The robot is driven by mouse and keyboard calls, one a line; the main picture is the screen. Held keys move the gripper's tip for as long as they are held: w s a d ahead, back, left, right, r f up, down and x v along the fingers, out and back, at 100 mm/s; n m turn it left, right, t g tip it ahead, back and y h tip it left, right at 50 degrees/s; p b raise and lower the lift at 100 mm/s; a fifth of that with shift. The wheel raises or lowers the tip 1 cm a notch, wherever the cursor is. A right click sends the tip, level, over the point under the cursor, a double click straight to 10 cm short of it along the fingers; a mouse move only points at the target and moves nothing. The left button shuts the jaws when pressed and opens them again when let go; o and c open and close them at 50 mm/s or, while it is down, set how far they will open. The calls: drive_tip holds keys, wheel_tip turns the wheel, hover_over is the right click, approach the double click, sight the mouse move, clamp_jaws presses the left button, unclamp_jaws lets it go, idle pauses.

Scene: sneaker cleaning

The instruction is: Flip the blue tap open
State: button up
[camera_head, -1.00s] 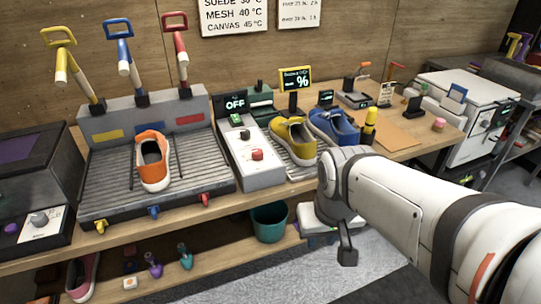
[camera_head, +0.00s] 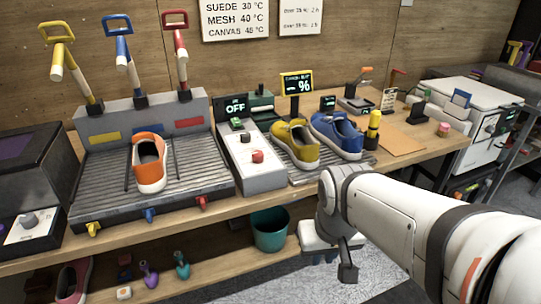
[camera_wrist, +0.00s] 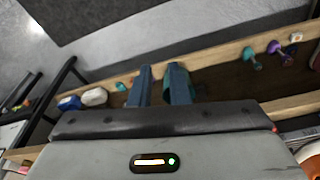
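The small blue tap (camera_head: 150,215) sits on the front edge of a grey ribbed wash tray (camera_head: 195,186), between a yellow tap (camera_head: 93,229) and a red tap (camera_head: 201,202). An orange sneaker (camera_head: 149,163) lies in the tray. Behind it stand yellow, blue (camera_head: 117,27) and red handled wands. My gripper (camera_head: 348,272) hangs below the table's front edge, right of the teal bucket and well apart from the blue tap. In the wrist view, its two blue-grey fingers (camera_wrist: 161,84) show a gap between them, with nothing clearly held. The blue tap is not distinguishable there.
A white control box (camera_head: 250,160) with a red knob adjoins the tray. Yellow and blue sneakers (camera_head: 336,134) stand farther right. Floor in front is open.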

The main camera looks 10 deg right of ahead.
drive_tip(key=w+d+f+t+b, duration=0.1)
drive_tip(key=w+f+t+b, duration=0.1)
drive_tip(key=w, duration=0.3)
drive_tip(key=w+d+f+t+b, duration=0.2)
drive_tip(key=w+f+b, duration=0.1)
drive_tip(key=w+f, duration=0.1)
drive_tip(key=w+d+f+t+h+b, duration=0.1)
drive_tip(key=w+d+f+t+b, duration=0.1)
drive_tip(key=w, duration=0.3)
drive_tip(key=shift+w+d+f+b, duration=0.1)
drive_tip(key=shift+w+f+b, duration=0.1)
drive_tip(key=shift+f, duration=0.2)
drive_tip(key=shift+w+d+f+b, duration=0.1)
drive_tip(key=shift+w+f+b, duration=0.1)
drive_tip(key=shift+f, duration=0.2)
clamp_jaws()
drive_tip(key=w+f+n+t+y+b, duration=0.3)
drive_tip(key=w+f+t+y+b, duration=0.3)
drive_tip(key=t+b, duration=0.6)
drive_tip(key=shift+w+d+f+t+y+b, duration=0.2)
drive_tip(key=shift+d+f+t+y+b, duration=0.15)
drive_tip(key=shift+f+b, duration=0.55)
drive_tip(key=shift+r, duration=0.15)
drive_tip(key=b+x, duration=0.1)
drive_tip(key=x, duration=0.9)
